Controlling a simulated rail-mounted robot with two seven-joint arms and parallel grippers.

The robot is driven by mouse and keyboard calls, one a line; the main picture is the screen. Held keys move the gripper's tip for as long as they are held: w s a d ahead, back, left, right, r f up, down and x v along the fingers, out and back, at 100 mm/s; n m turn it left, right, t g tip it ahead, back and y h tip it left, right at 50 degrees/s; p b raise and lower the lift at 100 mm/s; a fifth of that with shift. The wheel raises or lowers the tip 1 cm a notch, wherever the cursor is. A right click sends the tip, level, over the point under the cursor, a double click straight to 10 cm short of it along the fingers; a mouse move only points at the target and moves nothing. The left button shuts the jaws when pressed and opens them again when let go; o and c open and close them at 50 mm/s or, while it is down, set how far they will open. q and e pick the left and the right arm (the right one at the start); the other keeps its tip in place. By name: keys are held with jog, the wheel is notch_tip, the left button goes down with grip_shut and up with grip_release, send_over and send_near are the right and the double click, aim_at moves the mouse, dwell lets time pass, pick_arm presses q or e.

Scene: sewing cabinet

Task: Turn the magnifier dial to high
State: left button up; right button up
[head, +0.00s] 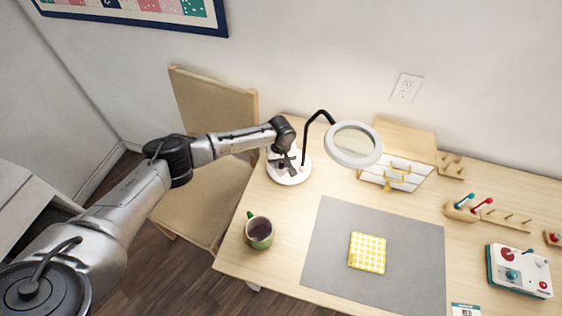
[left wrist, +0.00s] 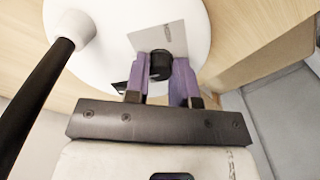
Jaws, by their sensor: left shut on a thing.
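The magnifier lamp stands on the table's back left, with a round white base (head: 289,176), a black bent neck (head: 312,122) and a white ring head (head: 353,144). In the left wrist view the white base (left wrist: 100,75) carries a small black dial (left wrist: 160,66) in front of a grey label plate (left wrist: 178,40), whose lettering is too small to read. My left gripper (left wrist: 161,78) has its purple fingers shut on the dial, one on each side. In the head view my left gripper (head: 287,160) is over the base and hides the dial. My right gripper is not in view.
A green mug (head: 259,232) with dark liquid stands near the table's left front edge. A grey mat (head: 330,225) bears a yellow checked cloth (head: 367,253). A wooden chair (head: 220,105) is beside the table.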

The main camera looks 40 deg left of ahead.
pick_arm(q)
jog(key=shift+r+p, duration=0.15)
jog(key=shift+p, duration=0.3)
grip_shut()
jog(key=m+p, duration=0.1)
jog(key=p, duration=0.1)
jog(key=m+p, duration=0.1)
jog(key=p, duration=0.2)
jog(key=shift+d+r+m, duration=0.1)
jog(key=shift+r+m, duration=0.1)
jog(key=shift+m, duration=0.1)
jog(key=shift+f+m+p, duration=0.15)
jog(key=shift+m+p, duration=0.25)
jog(key=shift+p, duration=0.05)
jog(key=m, duration=0.2)
jog(key=shift+f+m+p, duration=0.2)
jog(key=shift+m+p, duration=0.1)
jog(key=shift+m, duration=0.1)
jog(key=m, duration=0.9)
jog(key=shift+m, duration=2.3)
